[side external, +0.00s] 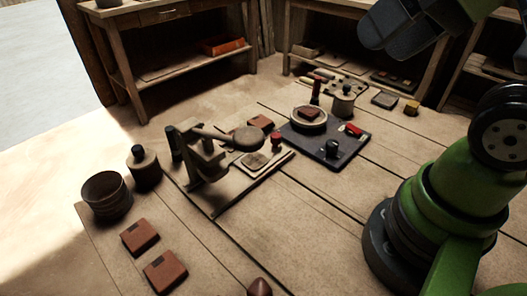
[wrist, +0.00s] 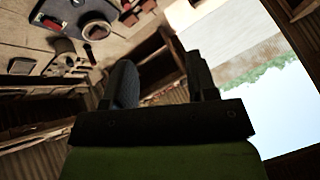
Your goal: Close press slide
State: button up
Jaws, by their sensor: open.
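The press (side external: 205,160) stands on the table left of centre in the side view, with a lever ending in a large rounded knob. Beside it, a low pale slide (side external: 268,167) extends to the right of the press body, partly under the lever knob. A small red knob (side external: 277,139) stands at the slide's far end. My gripper (wrist: 162,78) is open and empty in the wrist view, its two dark fingers wide apart. In the side view its dark end is high at the top right, well away from the press and partly cut off.
A dark board (side external: 318,152) holds a round dish (side external: 309,117) and small items right of the press. A lidded pot (side external: 343,104) stands behind it. A wooden pot (side external: 106,196) and brown tiles (side external: 165,272) lie at left and front. The front middle tabletop is mostly clear.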

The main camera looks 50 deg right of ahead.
jog(key=shift+w+r, duration=0.1)
jog(key=shift+w, duration=0.05)
jog(key=c, duration=0.3)
jog(key=w, duration=0.1)
jog(key=w+m+g, duration=0.1)
jog(key=shift+w+d+r, duration=0.25)
jog(key=shift+w+r, duration=0.05)
jog(key=shift+r, duration=0.05)
grip_shut()
jog(key=w+d+f+m+g+y, duration=0.1)
jog(key=w+d+f+m+g, duration=0.3)
jog(key=w, duration=0.5)
jog(key=w+d+f+m+g, duration=0.2)
jog(key=w+d+f+m, duration=0.3)
jog(key=w, duration=0.4)
jog(key=shift+m+g+y, duration=0.5)
jog(key=shift+g+y, duration=0.1)
jog(key=shift+g, duration=0.1)
jog(key=f, duration=1.8)
jog(key=shift+w+a+f, duration=0.2)
jog(key=shift+a+f, duration=0.05)
jog(key=shift+f, duration=0.05)
